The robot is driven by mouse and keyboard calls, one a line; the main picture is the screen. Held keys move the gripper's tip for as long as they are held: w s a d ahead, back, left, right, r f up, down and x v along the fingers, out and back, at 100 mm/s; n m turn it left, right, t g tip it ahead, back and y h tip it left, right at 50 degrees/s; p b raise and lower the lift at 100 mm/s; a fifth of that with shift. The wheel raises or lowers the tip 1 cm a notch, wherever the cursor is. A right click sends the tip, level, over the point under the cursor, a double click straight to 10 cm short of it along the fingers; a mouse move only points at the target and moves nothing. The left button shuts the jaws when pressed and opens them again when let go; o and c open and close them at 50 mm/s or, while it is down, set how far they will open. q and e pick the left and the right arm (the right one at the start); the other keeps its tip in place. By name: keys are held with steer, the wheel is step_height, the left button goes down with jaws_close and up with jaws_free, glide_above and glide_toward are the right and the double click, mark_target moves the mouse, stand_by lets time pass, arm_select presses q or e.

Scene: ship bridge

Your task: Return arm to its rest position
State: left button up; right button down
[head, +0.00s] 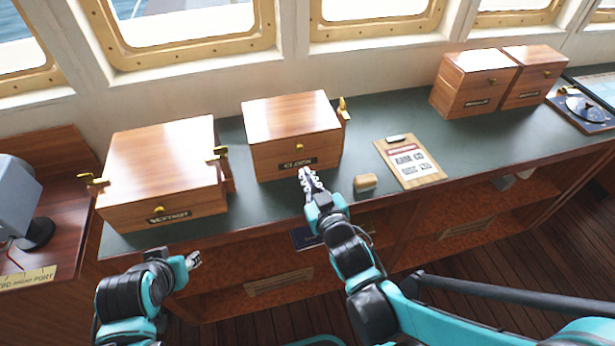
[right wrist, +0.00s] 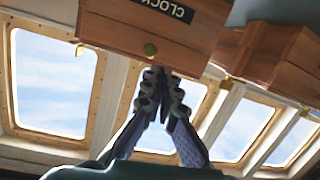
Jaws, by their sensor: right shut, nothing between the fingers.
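My right arm reaches in from the lower right of the head view. Its gripper (head: 307,176) is shut and empty, just in front of the wooden box labelled CLOCK (head: 290,118). In the right wrist view the fingertips (right wrist: 162,76) meet close below the brass knob of the clock box (right wrist: 150,25); I cannot tell whether they touch the box. My left gripper (head: 193,260) is low at the left, in front of the counter edge and apart from the boxes. Its fingers are too small to read.
The green counter (head: 370,125) carries a wooden box labelled SEXTANT (head: 165,165), a small wooden block (head: 365,183), a clipboard (head: 410,162) and two wooden boxes (head: 475,80) at the right. Windows line the wall behind. Open shelves (head: 450,245) lie below the counter.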

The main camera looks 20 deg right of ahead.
arm_select(q)
steer(key=shift+s+f, duration=0.3)
arm_select(e)
steer(key=s+d+f+m+g, duration=0.1)
steer(key=s+d+f+g, duration=0.1)
steer(key=s+g, duration=0.2)
steer(key=s+d+f+m+g+h, duration=0.1)
steer(key=s+g, duration=0.3)
steer(key=s, duration=0.5)
steer(key=shift+d+f+g, duration=0.4)
steer(key=shift+d+f, duration=0.25)
steer(key=shift+f, duration=0.15)
steer(key=shift+w, duration=0.1)
